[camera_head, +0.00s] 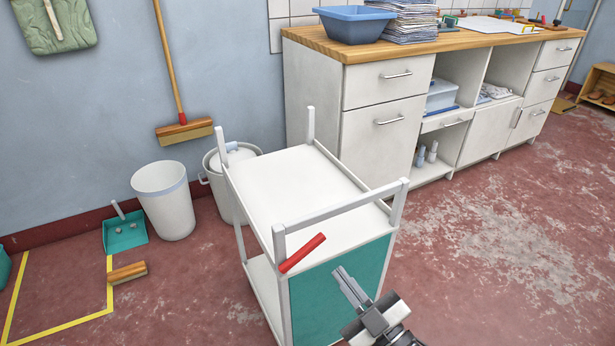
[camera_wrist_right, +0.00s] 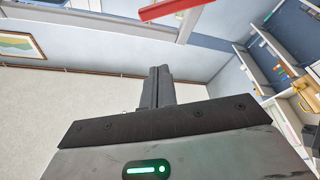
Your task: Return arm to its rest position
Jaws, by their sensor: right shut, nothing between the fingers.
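My right gripper (camera_head: 345,280) is shut and empty. It comes in from the lower right in the head view, in front of the trolley's teal side panel (camera_head: 335,290). In the right wrist view its two fingers (camera_wrist_right: 158,88) are pressed together. A red bar (camera_head: 303,253) sits at the near edge of the white trolley (camera_head: 300,195), just above and left of the gripper tips, with a visible gap. A red bar also shows at the top of the right wrist view (camera_wrist_right: 172,9). My left gripper is not in view.
A white cabinet with a wooden top (camera_head: 375,47) stands behind the trolley, holding a blue basin (camera_head: 354,25). A white bin (camera_head: 165,200), a lidded bucket, a broom (camera_head: 184,130) and a teal dustpan (camera_head: 125,231) are at left. The red floor at right is free.

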